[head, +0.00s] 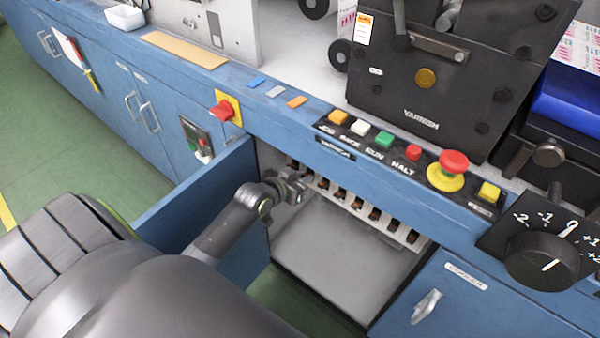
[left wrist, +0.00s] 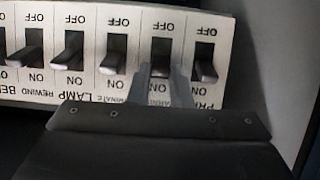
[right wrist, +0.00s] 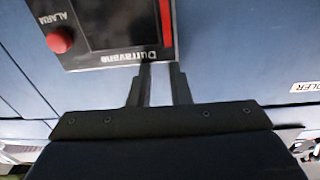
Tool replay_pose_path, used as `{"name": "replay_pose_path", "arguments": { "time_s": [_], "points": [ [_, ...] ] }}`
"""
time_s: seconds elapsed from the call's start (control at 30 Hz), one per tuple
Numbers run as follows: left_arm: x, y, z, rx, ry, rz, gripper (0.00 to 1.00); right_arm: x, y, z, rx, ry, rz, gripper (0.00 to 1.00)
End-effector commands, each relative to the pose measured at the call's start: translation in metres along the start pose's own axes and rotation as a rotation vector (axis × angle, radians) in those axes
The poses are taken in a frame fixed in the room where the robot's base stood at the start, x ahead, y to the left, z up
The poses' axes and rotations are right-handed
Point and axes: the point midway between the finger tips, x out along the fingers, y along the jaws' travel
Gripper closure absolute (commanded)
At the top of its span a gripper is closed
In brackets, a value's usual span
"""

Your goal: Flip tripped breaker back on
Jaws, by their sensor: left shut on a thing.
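The breaker panel (head: 352,203) is a white strip with a row of dark switches inside the open cabinet below the console. In the left wrist view it appears upside down, with OFF above and ON below. My left gripper (head: 297,186) reaches into the cabinet at the panel's left end. In the left wrist view its fingers (left wrist: 163,74) are shut on the lever of the second breaker from the right (left wrist: 161,55), whose label is partly covered. The neighbouring levers (left wrist: 207,70) have their pale tips toward ON. My right gripper (right wrist: 160,68) is slightly open and empty.
The open blue cabinet door (head: 205,190) stands left of my left gripper. Console buttons (head: 384,139) and a red emergency stop (head: 453,162) are above the opening. A dark panel with a red alarm button (right wrist: 60,40) is close before my right gripper.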

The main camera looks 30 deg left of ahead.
Motion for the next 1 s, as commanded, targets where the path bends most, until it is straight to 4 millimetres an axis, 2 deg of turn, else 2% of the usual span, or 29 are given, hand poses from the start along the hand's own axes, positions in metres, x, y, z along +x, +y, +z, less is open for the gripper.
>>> {"name": "replay_pose_path", "arguments": {
  "time_s": [0.03,0.6,0.77,1.0],
  "points": [
    [-0.002,-0.006,0.002,0.016,-0.018,-0.011,1.00,-0.186,0.005,0.219,0.007,-1.505,0.014,0.64],
    [0.000,-0.006,0.001,0.014,-0.132,-0.011,1.00,-0.210,0.030,0.295,-0.076,-1.546,0.046,0.64],
    [0.000,-0.006,0.001,0.014,-0.150,-0.010,1.00,-0.215,0.035,0.306,-0.088,-1.544,0.048,0.64],
    [0.000,-0.005,0.000,0.012,-0.162,-0.009,1.00,-0.214,0.037,0.311,-0.093,-1.527,0.049,0.64]
  ]
}}
